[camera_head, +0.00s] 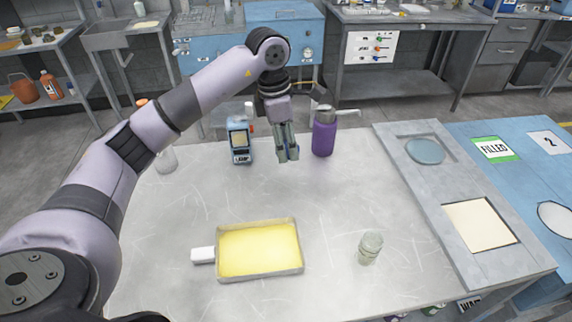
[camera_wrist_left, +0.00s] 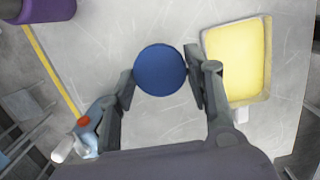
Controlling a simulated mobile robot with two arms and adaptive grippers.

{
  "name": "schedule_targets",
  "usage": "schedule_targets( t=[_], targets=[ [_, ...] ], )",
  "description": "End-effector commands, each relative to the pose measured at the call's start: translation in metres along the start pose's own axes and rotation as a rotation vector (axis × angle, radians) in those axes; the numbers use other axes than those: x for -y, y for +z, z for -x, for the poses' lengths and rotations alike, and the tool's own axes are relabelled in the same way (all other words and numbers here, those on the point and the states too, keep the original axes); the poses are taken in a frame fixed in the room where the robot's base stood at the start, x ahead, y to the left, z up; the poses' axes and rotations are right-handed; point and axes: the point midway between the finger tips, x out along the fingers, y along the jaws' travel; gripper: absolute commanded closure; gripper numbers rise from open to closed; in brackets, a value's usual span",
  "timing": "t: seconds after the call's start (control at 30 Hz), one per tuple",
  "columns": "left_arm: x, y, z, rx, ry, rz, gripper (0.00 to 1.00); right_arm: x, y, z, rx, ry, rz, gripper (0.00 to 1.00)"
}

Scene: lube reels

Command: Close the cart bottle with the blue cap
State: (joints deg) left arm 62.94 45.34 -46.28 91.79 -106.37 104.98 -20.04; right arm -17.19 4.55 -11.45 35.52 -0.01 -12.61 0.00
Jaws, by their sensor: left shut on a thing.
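My left gripper (camera_head: 288,156) hangs above the far middle of the cart top, pointing down. In the left wrist view it is shut on a round blue cap (camera_wrist_left: 160,70), held between the two fingertips. The cap is hard to make out in the head view. A small clear open-looking bottle (camera_head: 370,248) stands upright on the cart top at the front right, apart from the gripper. Another clear vessel (camera_head: 166,160) stands at the far left edge, partly hidden by my left arm; I cannot tell whether it is open. My right gripper is not in view.
A yellow-filled tray (camera_head: 300,262) with a white handle lies at the front middle. A purple bottle (camera_head: 324,134) stands just right of the gripper, a blue device (camera_head: 239,140) just left. A raised grey panel (camera_head: 436,196) borders the right. The middle top is clear.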

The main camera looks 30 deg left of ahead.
Motion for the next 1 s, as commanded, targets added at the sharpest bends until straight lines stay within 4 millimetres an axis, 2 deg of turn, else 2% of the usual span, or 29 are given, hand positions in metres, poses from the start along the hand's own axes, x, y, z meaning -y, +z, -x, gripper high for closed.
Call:
schedule_targets(
  t=[0.1,0.3,0.67,0.73,0.9,1.0],
  targets=[
    [-0.001,0.003,0.015,0.001,0.001,0.0,0.64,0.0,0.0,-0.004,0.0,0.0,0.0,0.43],
    [0.0,0.004,0.026,0.0,0.0,0.001,0.64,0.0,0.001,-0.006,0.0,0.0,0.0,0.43],
    [0.0,0.004,0.027,0.0,-0.001,0.001,0.64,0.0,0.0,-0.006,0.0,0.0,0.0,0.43],
    [0.0,0.004,0.027,0.0,-0.001,0.001,0.64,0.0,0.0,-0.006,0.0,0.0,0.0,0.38],
    [0.0,0.005,0.027,0.0,0.0,0.001,0.64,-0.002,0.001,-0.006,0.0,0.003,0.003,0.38],
    [0.001,0.009,0.026,0.001,0.001,0.008,0.64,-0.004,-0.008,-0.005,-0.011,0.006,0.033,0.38]
  ],
)
